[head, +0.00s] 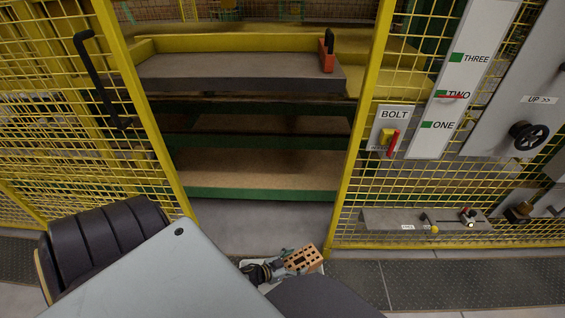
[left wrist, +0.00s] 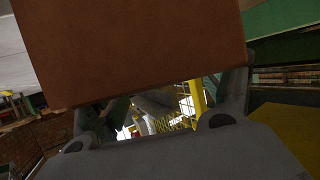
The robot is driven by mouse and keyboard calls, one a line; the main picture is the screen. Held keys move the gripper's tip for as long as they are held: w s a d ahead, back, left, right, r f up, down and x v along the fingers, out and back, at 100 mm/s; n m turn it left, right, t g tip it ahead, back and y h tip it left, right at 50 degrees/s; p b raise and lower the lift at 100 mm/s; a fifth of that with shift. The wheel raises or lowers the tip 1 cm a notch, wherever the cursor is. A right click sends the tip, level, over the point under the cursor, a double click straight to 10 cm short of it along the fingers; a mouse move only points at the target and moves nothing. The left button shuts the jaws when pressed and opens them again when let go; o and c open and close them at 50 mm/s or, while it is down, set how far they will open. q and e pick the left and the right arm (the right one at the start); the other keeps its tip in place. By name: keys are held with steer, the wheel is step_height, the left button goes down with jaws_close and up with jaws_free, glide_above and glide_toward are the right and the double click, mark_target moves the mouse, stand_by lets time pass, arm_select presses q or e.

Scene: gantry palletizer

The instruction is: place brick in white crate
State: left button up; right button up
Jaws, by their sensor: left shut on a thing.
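An orange-brown brick with holes (head: 303,259) is held in my left gripper (head: 286,265), low in the middle of the head view. In the left wrist view the brick (left wrist: 140,45) fills the upper part, between the two grey fingers of my left gripper (left wrist: 165,105), which is shut on it. A small white edge (head: 317,269) shows just below and right of the brick. It may be the white crate's rim, but my arm hides most of that area. I cannot tell whether the brick is above or inside it. My right gripper is not in view.
Yellow mesh fence panels stand on both sides of an opening, with a grey-topped platform (head: 240,72) behind it. An orange and black object (head: 327,52) stands on the platform. A BOLT panel (head: 391,128) and a handwheel (head: 528,134) are at right. The floor in the opening is clear.

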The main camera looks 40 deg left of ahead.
arm_select(q)
steer(key=s+d+f+b, duration=0.1)
steer(key=s+f+b, duration=0.1)
steer(key=f, duration=0.3)
steer(key=s+d+f+b, duration=0.2)
steer(key=f+b, duration=0.3)
steer(key=f, duration=0.1)
steer(key=shift+s+m+h, duration=0.4)
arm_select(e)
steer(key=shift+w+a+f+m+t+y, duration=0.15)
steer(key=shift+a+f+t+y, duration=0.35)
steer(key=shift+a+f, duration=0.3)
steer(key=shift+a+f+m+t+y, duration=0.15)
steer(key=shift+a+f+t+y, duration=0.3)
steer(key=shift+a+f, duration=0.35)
arm_select(q)
steer(key=shift+f, duration=0.15)
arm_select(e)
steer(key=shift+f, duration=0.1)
arm_select(q)
step_height(320, 180, down, 6)
steer(key=b, duration=0.4)
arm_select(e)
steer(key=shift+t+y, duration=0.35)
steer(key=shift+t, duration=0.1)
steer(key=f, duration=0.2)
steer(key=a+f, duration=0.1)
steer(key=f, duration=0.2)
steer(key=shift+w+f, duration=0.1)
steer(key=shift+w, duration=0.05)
